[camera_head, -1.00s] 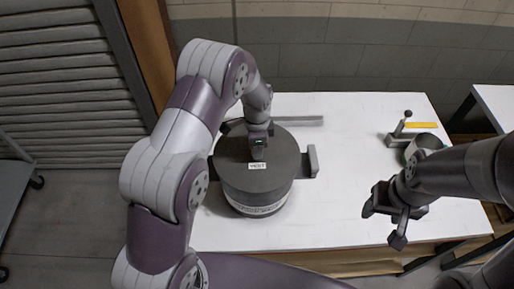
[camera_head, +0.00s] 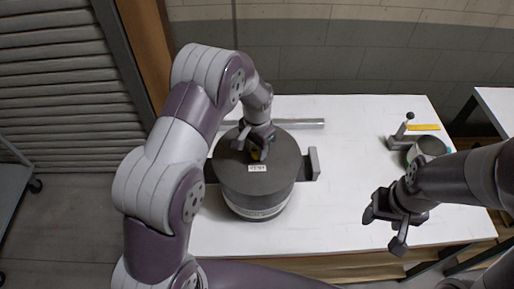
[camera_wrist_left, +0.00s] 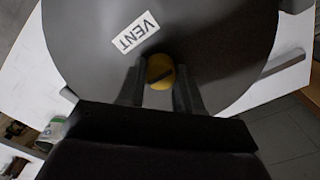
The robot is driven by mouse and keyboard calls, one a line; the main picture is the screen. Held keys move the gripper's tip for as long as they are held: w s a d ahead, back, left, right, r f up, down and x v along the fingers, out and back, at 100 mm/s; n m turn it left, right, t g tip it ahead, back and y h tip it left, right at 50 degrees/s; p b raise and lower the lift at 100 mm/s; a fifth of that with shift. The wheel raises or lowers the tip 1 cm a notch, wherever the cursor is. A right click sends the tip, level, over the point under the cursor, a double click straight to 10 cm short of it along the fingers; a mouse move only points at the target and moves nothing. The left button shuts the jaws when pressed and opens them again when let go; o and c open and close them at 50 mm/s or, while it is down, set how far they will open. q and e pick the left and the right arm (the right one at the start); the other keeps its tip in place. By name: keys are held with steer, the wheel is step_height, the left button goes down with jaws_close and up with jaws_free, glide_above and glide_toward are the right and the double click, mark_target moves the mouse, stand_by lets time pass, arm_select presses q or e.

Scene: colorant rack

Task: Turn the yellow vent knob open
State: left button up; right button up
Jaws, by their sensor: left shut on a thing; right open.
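The yellow vent knob (camera_wrist_left: 160,72) is on top of the dark round lid, beside a white VENT label (camera_wrist_left: 135,33). It has a dark bar across its face. In the head view only a small bit of the knob (camera_head: 254,155) shows below my left gripper. My left gripper (camera_head: 256,150) reaches down onto the lid and is shut on the knob, with one finger on each side in the wrist view (camera_wrist_left: 160,88). The dark pot (camera_head: 254,192) stands upright on the white table. My right gripper (camera_head: 396,218) is open and empty above the table's front right.
A grey handle block (camera_head: 313,164) sticks out at the pot's right. A metal bar (camera_head: 297,124) lies behind the pot. A stand with a grey cup (camera_head: 429,148) and a yellow strip (camera_head: 423,127) are at the back right. The table middle right is clear.

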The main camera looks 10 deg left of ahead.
stand_by(0.3)
arm_select(q)
steer(key=o, duration=1)
steer(key=shift+o, duration=0.2)
step_height(320, 180, up, 8)
steer(key=b, duration=0.2)
steer(key=shift+r+b, duration=0.2)
steer(key=shift+b, duration=0.15)
step_height(320, 180, up, 4)
steer(key=shift+r+p, duration=0.2)
steer(key=shift+p, duration=1.05)
